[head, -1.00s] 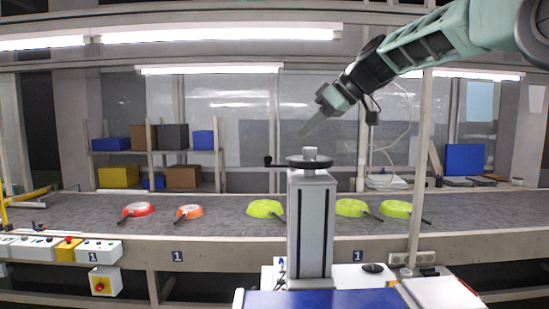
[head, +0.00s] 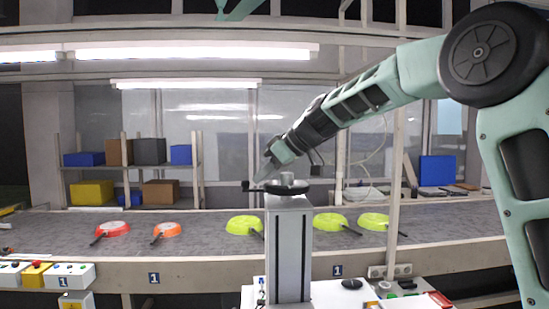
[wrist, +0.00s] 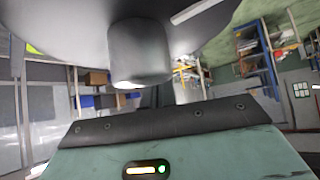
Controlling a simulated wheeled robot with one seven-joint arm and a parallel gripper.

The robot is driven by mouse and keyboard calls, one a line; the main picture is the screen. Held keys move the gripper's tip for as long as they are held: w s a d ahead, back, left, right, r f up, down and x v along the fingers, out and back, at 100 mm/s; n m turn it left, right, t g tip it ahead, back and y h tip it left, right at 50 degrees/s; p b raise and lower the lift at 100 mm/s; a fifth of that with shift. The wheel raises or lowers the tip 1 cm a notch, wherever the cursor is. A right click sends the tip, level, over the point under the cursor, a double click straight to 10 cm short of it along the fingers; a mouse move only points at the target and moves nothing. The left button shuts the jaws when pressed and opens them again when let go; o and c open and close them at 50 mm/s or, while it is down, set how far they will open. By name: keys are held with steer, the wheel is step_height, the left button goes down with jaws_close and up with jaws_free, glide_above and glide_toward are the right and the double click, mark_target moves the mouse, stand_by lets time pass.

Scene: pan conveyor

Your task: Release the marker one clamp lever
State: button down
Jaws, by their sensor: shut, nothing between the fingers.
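A grey column (head: 288,245) stands in front of the conveyor. On its top sit a dark round disc (head: 287,188), a grey hub (head: 287,178) and a dark lever arm (head: 250,186) with a handle reaching left; this looks like the clamp lever. My gripper (head: 261,179) is shut and empty, its tip pointing down and left by the lever, just left of the hub. I cannot tell if it touches. In the wrist view a large dark rounded part with a blunt knob (wrist: 140,52) fills the top, close to my gripper body; my fingertips are hidden there.
Red (head: 113,229), orange (head: 166,230) and several yellow-green pans (head: 330,221) lie on the grey conveyor belt (head: 60,226). Plates marked 1 (head: 154,279) (head: 337,271) are on its front rail. Control boxes (head: 70,273) stand at left, an upright post (head: 397,150) at right.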

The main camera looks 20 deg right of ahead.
steer(key=shift+w+a+f, duration=0.35)
steer(key=shift+a+f, duration=0.05)
steer(key=shift+f, duration=0.05)
